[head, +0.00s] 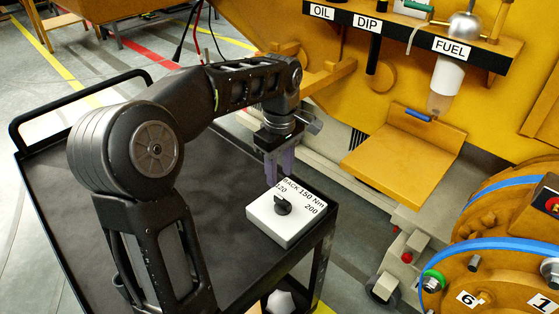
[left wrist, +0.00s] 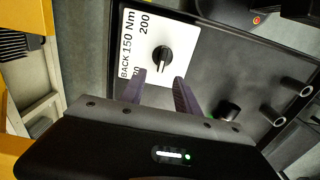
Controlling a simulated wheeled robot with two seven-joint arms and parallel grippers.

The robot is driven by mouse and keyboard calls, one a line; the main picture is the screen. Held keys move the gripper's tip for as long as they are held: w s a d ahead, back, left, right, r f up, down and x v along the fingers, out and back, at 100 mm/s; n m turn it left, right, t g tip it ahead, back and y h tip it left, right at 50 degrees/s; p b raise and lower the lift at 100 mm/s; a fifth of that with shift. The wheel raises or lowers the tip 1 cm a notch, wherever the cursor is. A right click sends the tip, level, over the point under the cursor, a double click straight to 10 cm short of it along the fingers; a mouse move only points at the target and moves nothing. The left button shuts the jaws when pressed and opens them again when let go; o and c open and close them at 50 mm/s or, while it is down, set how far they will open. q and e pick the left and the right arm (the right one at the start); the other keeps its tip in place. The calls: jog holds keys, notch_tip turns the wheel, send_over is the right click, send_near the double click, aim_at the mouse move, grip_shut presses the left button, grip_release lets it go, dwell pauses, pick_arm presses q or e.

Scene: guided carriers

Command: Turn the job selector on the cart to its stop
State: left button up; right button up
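The job selector is a white box (head: 281,228) with a black knob (head: 283,205), standing on the black cart top (head: 208,182) near its right front corner. Its top reads BACK, 150 Nm, 120 and 200. In the left wrist view the knob (left wrist: 162,59) shows a light line on its bar; I cannot tell which mark it points to. My left gripper (head: 279,177) is just behind and above the box, fingers pointing down. In the left wrist view its two fingers (left wrist: 160,80) are apart with nothing between them, short of the knob. My right gripper is not in view.
A yellow machine with a shelf (head: 400,32) labelled OIL, DIP and FUEL stands behind the cart. A yellow step (head: 403,150) and blue-rimmed wheels are at right. The cart's handle (head: 75,100) is at left. Most of the cart top looks bare.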

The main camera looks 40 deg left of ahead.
aim_at(280, 198)
pick_arm(q)
jog(key=shift+s+d+r, duration=0.2)
jog(key=shift+s+d, duration=0.05)
jog(key=shift+w+a+f, duration=0.15)
jog(key=shift+f, duration=0.25)
notch_tip(280, 198, down, 7)
jog(key=shift+f, duration=0.15)
grip_shut()
dwell(0.3)
